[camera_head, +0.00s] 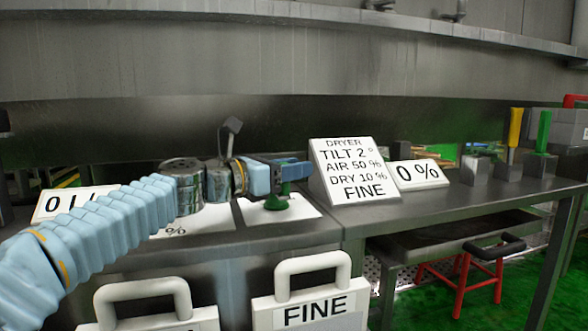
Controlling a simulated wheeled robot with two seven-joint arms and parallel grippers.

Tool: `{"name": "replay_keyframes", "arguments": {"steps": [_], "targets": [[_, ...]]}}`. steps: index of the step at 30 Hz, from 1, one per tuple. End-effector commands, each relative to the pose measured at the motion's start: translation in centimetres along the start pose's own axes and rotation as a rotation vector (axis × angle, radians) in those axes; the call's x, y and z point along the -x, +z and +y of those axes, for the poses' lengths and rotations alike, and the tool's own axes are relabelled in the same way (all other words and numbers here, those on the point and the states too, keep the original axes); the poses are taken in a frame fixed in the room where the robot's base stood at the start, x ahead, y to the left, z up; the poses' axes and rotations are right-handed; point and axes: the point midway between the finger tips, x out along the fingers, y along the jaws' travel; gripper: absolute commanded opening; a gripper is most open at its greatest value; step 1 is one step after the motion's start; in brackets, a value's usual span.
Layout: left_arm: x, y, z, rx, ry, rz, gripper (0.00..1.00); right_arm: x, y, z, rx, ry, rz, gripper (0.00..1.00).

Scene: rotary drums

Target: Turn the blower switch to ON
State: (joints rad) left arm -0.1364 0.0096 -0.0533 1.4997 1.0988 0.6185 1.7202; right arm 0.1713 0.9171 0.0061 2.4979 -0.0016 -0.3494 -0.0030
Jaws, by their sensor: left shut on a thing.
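A green switch (277,203) stands on a white plate (308,207) on the grey metal bench, left of the dryer sign. I take it to be the blower switch, though no ON or OFF lettering on the plate is readable. My left arm comes in from the left, and my left gripper (292,172) is at the top of the switch, shut on it. The fingers hide the upper part of the switch, so its exact turn cannot be told. My right gripper is not in view.
A white sign (344,170) reads DRYER, TILT 2°, AIR 50 %, DRY 10 %, FINE. A yellow lever (514,128) and a green lever (543,132) stand at right. Handled FINE placard (312,307) stands in front; red stool (463,286) below.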

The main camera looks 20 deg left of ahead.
Motion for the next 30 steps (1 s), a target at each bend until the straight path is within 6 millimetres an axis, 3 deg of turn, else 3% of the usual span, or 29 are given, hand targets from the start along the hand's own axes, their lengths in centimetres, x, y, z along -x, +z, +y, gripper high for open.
{"name": "replay_keyframes", "arguments": {"steps": [9, 10, 13, 23, 30], "targets": [[0.0, -0.1, 0.1, 0.000, 0.000, 0.001, 0.00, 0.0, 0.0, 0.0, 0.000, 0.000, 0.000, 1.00], [0.0, -0.1, 0.0, 0.000, 0.000, 0.001, 0.38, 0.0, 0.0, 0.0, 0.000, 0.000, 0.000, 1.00], [0.0, -0.1, 0.0, 0.000, 0.000, 0.001, 0.53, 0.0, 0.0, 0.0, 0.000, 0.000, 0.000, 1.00], [0.4, 0.0, 0.0, 0.000, 0.001, 0.000, 0.53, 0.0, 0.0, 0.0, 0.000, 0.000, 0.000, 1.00], [4.3, 0.1, 0.1, 0.000, 0.003, -0.001, 0.53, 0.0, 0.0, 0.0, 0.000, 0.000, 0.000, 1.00]]}}
